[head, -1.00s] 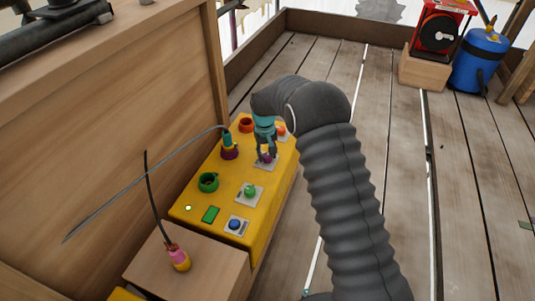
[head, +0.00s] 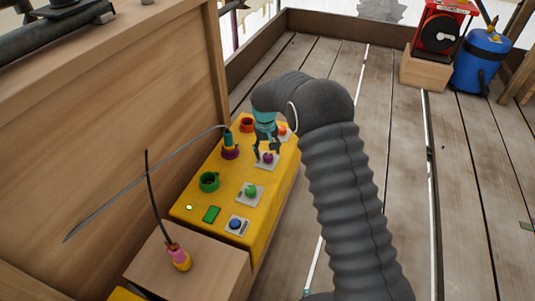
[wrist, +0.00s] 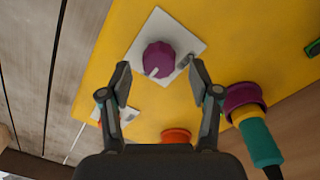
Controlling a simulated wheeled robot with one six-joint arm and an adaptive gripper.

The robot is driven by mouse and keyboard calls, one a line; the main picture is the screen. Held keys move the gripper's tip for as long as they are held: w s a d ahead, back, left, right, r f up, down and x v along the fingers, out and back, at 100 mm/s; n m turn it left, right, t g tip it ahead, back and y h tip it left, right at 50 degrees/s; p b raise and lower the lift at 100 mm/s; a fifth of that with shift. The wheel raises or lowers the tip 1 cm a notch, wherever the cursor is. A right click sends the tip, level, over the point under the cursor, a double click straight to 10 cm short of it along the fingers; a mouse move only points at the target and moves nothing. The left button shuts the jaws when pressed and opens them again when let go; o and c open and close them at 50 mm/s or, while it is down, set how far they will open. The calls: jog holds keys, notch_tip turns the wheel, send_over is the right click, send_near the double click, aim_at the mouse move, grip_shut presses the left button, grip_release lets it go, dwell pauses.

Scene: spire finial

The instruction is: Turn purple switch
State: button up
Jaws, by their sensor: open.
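The purple switch (head: 268,158) is a round knob on a white square plate on top of the yellow panel (head: 246,222). In the wrist view the purple switch (wrist: 158,58) shows a pale pointer mark at its lower left, and the plate (wrist: 183,38) has a dark mark at the right. My gripper (head: 267,151) is over the switch, pointing down. In the wrist view my gripper (wrist: 160,76) is open, with one fingertip on each side of the knob and visible gaps between. Its exact height above the knob is hard to tell.
The panel also carries a green knob (head: 250,190), a blue button (head: 236,225), an orange knob (head: 282,130), a green socket (head: 209,181), a red socket (head: 247,125) and a teal plug (head: 228,139) with cable. A wooden wall (head: 120,120) stands at left.

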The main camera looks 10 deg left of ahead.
aim_at(266, 155)
notch_tip(266, 155, up, 10)
jog(key=shift+s+a+r, duration=0.15)
jog(key=shift+a, duration=0.05)
dwell(0.5)
jog(key=s+d+f, duration=0.2)
jog(key=s+d, duration=0.2)
jog(key=s, duration=0.2)
jog(key=s+d+r+m+t+p, duration=0.1)
jog(key=s+d+r+m+t, duration=0.1)
jog(key=s+d+r, duration=1)
jog(key=s+d+r+m+t+p, duration=0.2)
jog(key=s+d+r+m+t, duration=0.1)
jog(key=s+d+r, duration=0.8)
jog(key=s+d+m, duration=0.1)
jog(key=s+d, duration=0.4)
jog(key=s, duration=0.2)
jog(key=shift+d+r+y, duration=0.3)
jog(key=shift+d+r, duration=0.1)
